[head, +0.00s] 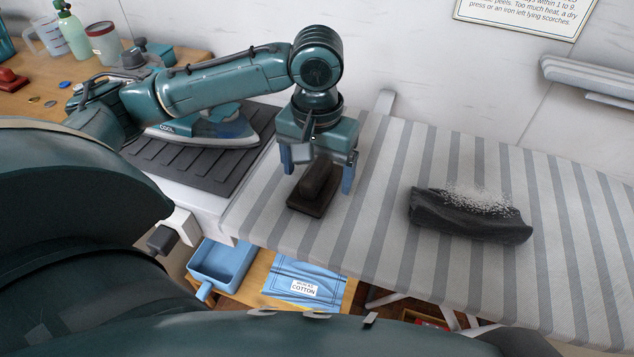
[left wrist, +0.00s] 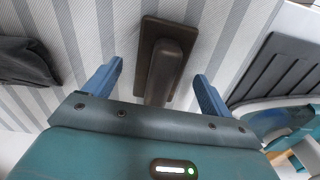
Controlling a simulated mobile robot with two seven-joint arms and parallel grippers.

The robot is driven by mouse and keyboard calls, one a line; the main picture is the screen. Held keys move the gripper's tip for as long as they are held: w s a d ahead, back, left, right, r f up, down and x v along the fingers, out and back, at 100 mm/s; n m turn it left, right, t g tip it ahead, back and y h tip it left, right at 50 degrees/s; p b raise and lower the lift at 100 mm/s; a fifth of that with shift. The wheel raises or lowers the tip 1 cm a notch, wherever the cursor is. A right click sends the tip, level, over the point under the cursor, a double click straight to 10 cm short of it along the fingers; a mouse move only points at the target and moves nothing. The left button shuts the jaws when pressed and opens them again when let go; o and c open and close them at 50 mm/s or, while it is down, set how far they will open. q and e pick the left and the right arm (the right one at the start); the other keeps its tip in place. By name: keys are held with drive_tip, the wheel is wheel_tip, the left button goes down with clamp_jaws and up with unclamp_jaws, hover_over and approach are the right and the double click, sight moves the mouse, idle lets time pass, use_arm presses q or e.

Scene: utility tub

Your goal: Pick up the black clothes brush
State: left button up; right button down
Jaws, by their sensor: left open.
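The black clothes brush (head: 314,189) lies on the striped ironing board (head: 386,215), near its left end. It is a dark brown-black block with a raised grip on top. My left gripper (head: 318,178) is above the brush, pointing down, with its blue fingers apart on either side of it. In the left wrist view the brush (left wrist: 163,58) shows beyond and between the two open fingertips (left wrist: 158,75), with nothing held. Whether the fingers reach down to the brush's height is hard to tell. My right gripper does not show.
A folded dark cloth (head: 468,217) with pale fluff on it lies on the board to the right. An iron (head: 215,128) stands on a dark ribbed mat (head: 190,163) at left. A blue tub (head: 222,263) and blue packet (head: 305,283) lie below the board. Board space between brush and cloth is clear.

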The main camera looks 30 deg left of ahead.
use_arm(q)
drive_tip(key=shift+f, duration=0.8)
drive_tip(key=shift+c, duration=0.4)
drive_tip(key=c, duration=1.1)
